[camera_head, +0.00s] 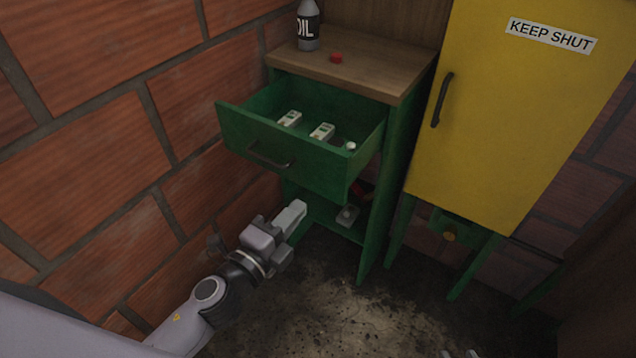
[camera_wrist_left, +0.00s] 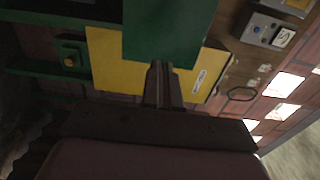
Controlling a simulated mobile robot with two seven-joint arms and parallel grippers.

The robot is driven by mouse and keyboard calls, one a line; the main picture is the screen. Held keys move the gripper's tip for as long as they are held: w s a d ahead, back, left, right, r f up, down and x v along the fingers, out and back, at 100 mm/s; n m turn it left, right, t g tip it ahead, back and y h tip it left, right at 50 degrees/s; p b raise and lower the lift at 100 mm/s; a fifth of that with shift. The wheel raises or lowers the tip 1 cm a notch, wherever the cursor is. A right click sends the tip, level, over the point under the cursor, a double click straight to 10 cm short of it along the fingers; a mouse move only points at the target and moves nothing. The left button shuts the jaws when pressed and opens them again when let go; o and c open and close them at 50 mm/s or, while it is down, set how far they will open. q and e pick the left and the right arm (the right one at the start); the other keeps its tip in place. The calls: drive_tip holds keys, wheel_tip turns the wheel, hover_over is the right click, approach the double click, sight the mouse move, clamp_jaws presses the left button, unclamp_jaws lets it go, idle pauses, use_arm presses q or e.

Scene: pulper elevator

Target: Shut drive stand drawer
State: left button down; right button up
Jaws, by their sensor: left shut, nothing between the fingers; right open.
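The green drawer (camera_head: 285,150) of the stand is pulled well out below the wooden top. Its front has a dark bar handle (camera_head: 268,158), and several small pale items lie inside. My left gripper (camera_head: 300,208) is shut and empty, below and in front of the drawer front, apart from the handle in the head view. In the left wrist view its closed fingers (camera_wrist_left: 160,72) point toward a green panel (camera_wrist_left: 168,35), likely the drawer. Tips of my right gripper (camera_head: 459,354) just show at the bottom edge, spread apart; the rest is out of frame.
An oil bottle (camera_head: 308,28) and a red cap (camera_head: 336,58) stand on the wooden top (camera_head: 360,68). A brick wall (camera_head: 110,130) is close on the left. A yellow cabinet (camera_head: 500,120) stands to the right. The floor (camera_head: 330,310) in front is clear.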

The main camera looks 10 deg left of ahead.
sight(326, 177)
use_arm(q)
drive_tip(key=shift+x, duration=4)
use_arm(e)
drive_tip(key=shift+s, duration=0.1)
